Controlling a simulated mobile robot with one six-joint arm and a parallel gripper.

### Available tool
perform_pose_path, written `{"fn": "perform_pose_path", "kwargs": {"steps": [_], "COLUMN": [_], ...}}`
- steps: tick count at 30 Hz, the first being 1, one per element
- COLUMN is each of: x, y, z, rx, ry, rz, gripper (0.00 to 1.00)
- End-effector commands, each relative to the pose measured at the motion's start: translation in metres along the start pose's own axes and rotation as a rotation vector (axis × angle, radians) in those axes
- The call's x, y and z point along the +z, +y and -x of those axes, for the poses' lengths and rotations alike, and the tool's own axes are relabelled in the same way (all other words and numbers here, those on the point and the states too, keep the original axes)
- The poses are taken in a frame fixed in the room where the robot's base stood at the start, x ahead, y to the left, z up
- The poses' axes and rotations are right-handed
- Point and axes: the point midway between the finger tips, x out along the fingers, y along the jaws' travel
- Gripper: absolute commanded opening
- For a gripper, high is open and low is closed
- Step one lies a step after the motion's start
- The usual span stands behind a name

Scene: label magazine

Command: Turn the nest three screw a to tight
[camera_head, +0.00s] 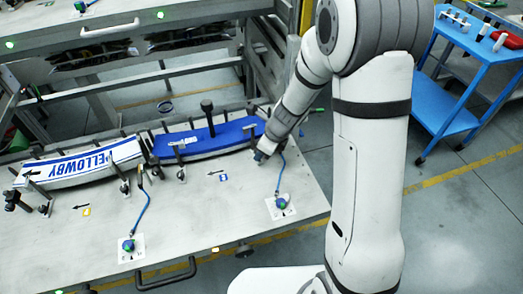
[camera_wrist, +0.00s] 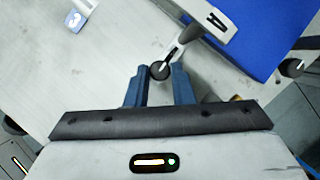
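My gripper (camera_wrist: 160,68) is at the right end of the blue label nest (camera_head: 210,134). In the wrist view its two blue fingers stand a small gap apart. The round black knob of screw a (camera_wrist: 160,71) lies between the fingertips and about fills the gap; whether both fingers press on it is unclear. A pale bracket marked A (camera_wrist: 216,20) runs up from the knob toward the blue panel (camera_wrist: 262,30). A blue tag with a 3 (camera_wrist: 75,20) is at the upper left. In the head view my gripper (camera_head: 262,156) hides the screw.
A second nest with a white and blue lettered label (camera_head: 80,163) is at the left. Blue-cabled sensors (camera_head: 280,203) (camera_head: 129,246) stand on the front of the bench (camera_head: 185,230). Another black knob (camera_wrist: 291,68) is at the right in the wrist view. A blue cart (camera_head: 447,115) stands far right.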

Motion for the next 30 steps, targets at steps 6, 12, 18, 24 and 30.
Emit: {"fn": "perform_pose_path", "kwargs": {"steps": [6,12,18,24,30], "x": [0.000,0.001,0.001,0.001,0.000], "y": [-0.001,-0.001,-0.002,-0.001,0.000], "z": [0.000,0.006,0.039,0.068,0.079], "rx": [-0.001,-0.002,-0.005,-0.003,-0.001], "ry": [0.000,-0.001,-0.002,-0.002,0.000], "rz": [0.000,0.001,0.001,0.001,0.000], "gripper": [0.30,0.30,0.30,0.30,0.30]}}
